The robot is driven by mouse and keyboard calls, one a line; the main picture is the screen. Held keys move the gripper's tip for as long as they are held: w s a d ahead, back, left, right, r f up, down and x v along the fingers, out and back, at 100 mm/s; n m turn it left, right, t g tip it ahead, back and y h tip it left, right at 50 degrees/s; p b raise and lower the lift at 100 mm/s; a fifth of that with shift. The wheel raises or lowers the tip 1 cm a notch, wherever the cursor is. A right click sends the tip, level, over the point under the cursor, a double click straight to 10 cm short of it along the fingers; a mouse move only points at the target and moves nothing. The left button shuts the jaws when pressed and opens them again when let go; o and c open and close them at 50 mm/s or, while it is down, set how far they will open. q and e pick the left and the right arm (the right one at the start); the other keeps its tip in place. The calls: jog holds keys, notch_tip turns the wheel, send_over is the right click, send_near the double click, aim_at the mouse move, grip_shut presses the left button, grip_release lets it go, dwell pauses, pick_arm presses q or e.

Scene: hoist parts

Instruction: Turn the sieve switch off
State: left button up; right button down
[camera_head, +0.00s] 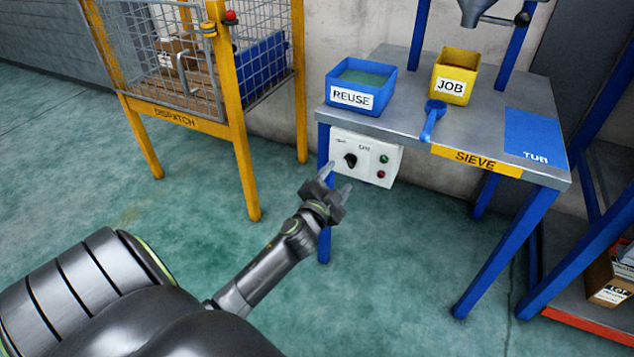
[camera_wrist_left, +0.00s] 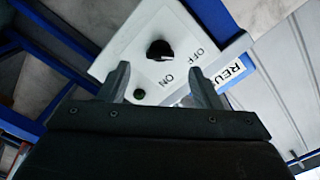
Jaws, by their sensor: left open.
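The sieve switch is a black knob (camera_head: 350,160) on a white control box (camera_head: 368,151) mounted under the left front edge of the sieve table. In the left wrist view the knob (camera_wrist_left: 159,50) lies beyond the fingertips, between the OFF and ON labels on the box (camera_wrist_left: 128,50). I cannot tell for sure which label it points at. My left gripper (camera_head: 337,178) is open and empty, just in front of the box and apart from the knob. Its two fingers (camera_wrist_left: 159,78) straddle the knob's line in the wrist view. My right gripper is not in view.
The grey table (camera_head: 400,122) carries a blue REUSE bin (camera_head: 378,98), a yellow JOB bin (camera_head: 466,68) and a blue scoop (camera_head: 432,120). A green (camera_head: 384,159) and a red button (camera_head: 381,174) sit on the box. A yellow DISPATCH cage (camera_head: 235,130) stands left; floor between is clear.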

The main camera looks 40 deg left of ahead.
pick_arm(q)
jog(key=v, duration=1.1)
jog(key=shift+s, duration=0.2)
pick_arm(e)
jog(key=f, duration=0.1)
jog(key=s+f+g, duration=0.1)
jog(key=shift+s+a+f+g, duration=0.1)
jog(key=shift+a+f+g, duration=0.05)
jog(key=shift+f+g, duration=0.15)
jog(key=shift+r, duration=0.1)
